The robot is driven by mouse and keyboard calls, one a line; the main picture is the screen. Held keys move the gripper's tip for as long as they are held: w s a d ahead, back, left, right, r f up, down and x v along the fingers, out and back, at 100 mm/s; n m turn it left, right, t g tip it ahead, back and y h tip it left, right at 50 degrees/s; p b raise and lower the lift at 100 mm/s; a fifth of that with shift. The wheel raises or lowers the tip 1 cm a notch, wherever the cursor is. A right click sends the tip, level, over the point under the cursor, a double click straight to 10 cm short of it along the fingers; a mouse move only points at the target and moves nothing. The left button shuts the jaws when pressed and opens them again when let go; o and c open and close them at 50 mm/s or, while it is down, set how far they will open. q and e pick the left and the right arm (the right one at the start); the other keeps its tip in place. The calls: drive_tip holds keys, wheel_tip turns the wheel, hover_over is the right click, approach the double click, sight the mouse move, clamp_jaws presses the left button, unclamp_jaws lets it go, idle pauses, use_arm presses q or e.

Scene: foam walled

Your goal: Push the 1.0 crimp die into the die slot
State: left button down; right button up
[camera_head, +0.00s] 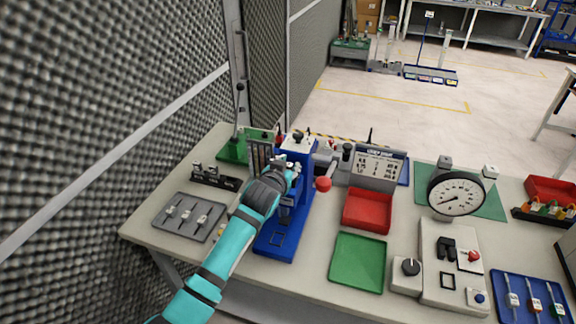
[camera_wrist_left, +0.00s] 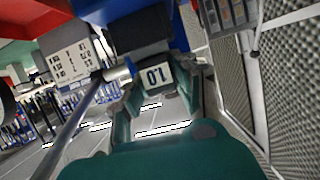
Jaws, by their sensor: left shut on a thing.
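My left gripper (camera_head: 284,178) reaches the front of the blue press (camera_head: 275,242), at about the middle of its height. In the left wrist view the gripper (camera_wrist_left: 157,88) is shut on the 1.0 crimp die (camera_wrist_left: 154,77), a grey block whose white label reads 1.0 upside down. The die is close to the press head (camera_wrist_left: 140,32). The die slot is hidden behind the gripper and die, so I cannot tell whether the die is inside it. My right gripper is not in view.
A lever with a red ball (camera_head: 323,184) sticks out at the press's right. A dark rack (camera_head: 214,178) and a grey tray (camera_head: 189,216) lie to the left. A red bin (camera_head: 367,212), a green tray (camera_head: 357,262) and a dial gauge (camera_head: 455,194) stand to the right.

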use_arm(q)
drive_tip(key=c, duration=1)
unclamp_jaws()
drive_tip(key=shift+f, duration=0.1)
drive_tip(key=shift+s, duration=0.1)
drive_tip(key=v, duration=1.2)
